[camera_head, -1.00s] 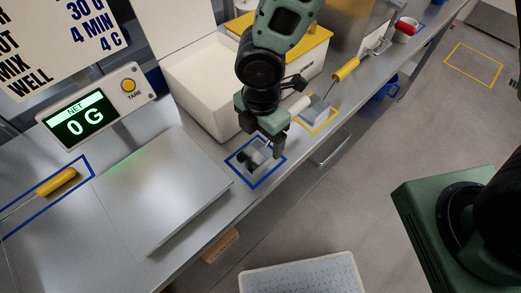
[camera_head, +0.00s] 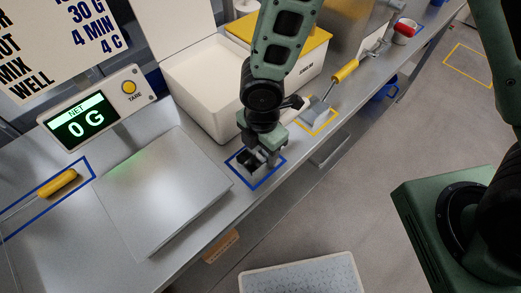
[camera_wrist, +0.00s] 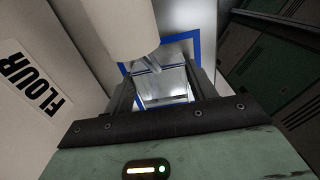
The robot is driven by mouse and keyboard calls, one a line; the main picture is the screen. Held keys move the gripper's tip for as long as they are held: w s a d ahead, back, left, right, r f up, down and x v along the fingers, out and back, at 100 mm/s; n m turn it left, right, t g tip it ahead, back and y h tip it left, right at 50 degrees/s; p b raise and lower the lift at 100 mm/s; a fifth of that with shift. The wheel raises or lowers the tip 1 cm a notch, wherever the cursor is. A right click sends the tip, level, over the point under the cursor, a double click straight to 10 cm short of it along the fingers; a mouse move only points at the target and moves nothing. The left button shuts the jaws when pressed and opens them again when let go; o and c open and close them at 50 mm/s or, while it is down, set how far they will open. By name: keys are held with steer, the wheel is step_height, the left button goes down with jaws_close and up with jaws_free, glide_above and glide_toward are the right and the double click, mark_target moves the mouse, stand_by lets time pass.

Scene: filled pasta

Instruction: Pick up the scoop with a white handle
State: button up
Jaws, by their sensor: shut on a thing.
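The scoop with a white handle shows in the wrist view, its thick pale handle (camera_wrist: 118,28) close to the camera at the top. Its shiny metal part (camera_wrist: 165,82) lies between the two dark fingers of my gripper (camera_wrist: 163,92). In the head view my gripper (camera_head: 262,158) points down into the small blue-outlined square (camera_head: 256,185) at the counter's front edge. It is shut on the scoop. I cannot tell whether the scoop is clear of the counter.
An open white bin (camera_head: 205,90) labelled FLOUR in the wrist view (camera_wrist: 35,85) stands close beside my gripper.

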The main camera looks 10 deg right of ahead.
steer(key=shift+r, duration=0.15)
step_height(320, 180, up, 10)
stand_by(0.3)
stand_by(0.4)
